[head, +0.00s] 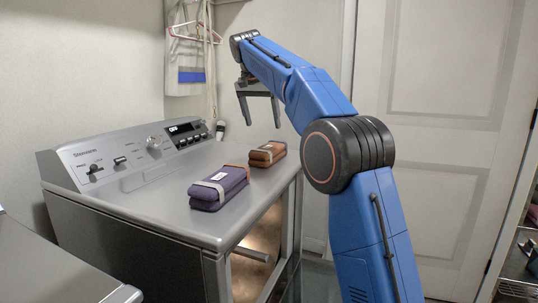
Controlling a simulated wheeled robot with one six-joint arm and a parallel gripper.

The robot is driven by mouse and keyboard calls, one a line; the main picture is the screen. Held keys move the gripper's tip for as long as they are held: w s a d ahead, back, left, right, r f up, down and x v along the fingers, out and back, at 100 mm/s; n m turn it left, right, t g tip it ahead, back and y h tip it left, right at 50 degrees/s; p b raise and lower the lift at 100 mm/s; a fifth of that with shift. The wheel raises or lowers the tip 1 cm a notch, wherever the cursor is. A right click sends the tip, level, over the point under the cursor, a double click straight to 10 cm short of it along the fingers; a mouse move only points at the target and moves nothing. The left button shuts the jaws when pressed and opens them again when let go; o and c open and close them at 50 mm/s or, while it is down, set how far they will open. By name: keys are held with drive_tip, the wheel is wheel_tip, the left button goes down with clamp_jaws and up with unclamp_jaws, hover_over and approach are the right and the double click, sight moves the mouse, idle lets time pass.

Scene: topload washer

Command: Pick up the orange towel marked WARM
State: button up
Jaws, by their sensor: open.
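A folded orange-brown towel (267,153) with a pale band around it lies on top of the grey washer (150,200), toward its right end. Any word on its band is too small to read. A folded purple towel (219,188) with a pale band and a small label lies nearer on the same top, to the left. My gripper (258,126) hangs above and slightly behind the orange towel in the picture, fingers pointing down. It is open and empty, apart from both towels.
The washer's control panel (135,155) with knobs rises along the back of its top. Hangers (187,30) and an ironing board hang on the wall behind. A white door (440,120) stands at the right. The washer top left of the purple towel is clear.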

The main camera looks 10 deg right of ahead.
sight(269, 146)
drive_tip(key=x, duration=0.7)
drive_tip(key=shift+w+d+f, duration=0.1)
drive_tip(key=shift+w+f, duration=0.05)
drive_tip(key=shift+f, duration=0.15)
drive_tip(key=shift+x, duration=2.6)
drive_tip(key=shift+d, duration=0.15)
drive_tip(key=shift+c, duration=0.4)
drive_tip(key=c, duration=1.3)
drive_tip(key=shift+c, duration=0.2)
drive_tip(key=shift+r, duration=0.15)
